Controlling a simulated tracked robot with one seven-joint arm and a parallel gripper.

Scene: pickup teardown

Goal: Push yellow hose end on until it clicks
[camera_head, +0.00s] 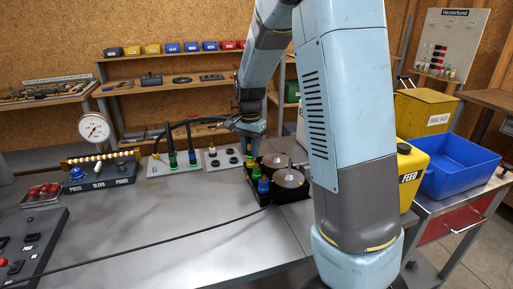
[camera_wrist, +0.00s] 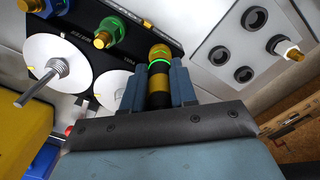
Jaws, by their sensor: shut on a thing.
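My gripper (camera_wrist: 158,88) is shut on the yellow hose end (camera_wrist: 157,98), a black cylinder with a yellow band. A bright green ring shows at its far end, and a brass fitting (camera_wrist: 158,52) is in line just past it. I cannot tell whether the hose end is fully seated. In the head view my gripper (camera_head: 250,150) is at the back left of the black block (camera_head: 284,195), partly hidden by the arm. The green-collared fitting (camera_wrist: 111,32) and the blue-collared fitting (camera_wrist: 42,5) stand beside it on the block.
Two round metal discs (camera_head: 288,178) sit on the block. A grey plate with several dark ports (camera_head: 222,158) and a rack with green and blue hose ends (camera_head: 172,160) stand left. A yellow FEED container (camera_head: 411,170) and blue bin (camera_head: 458,165) stand right.

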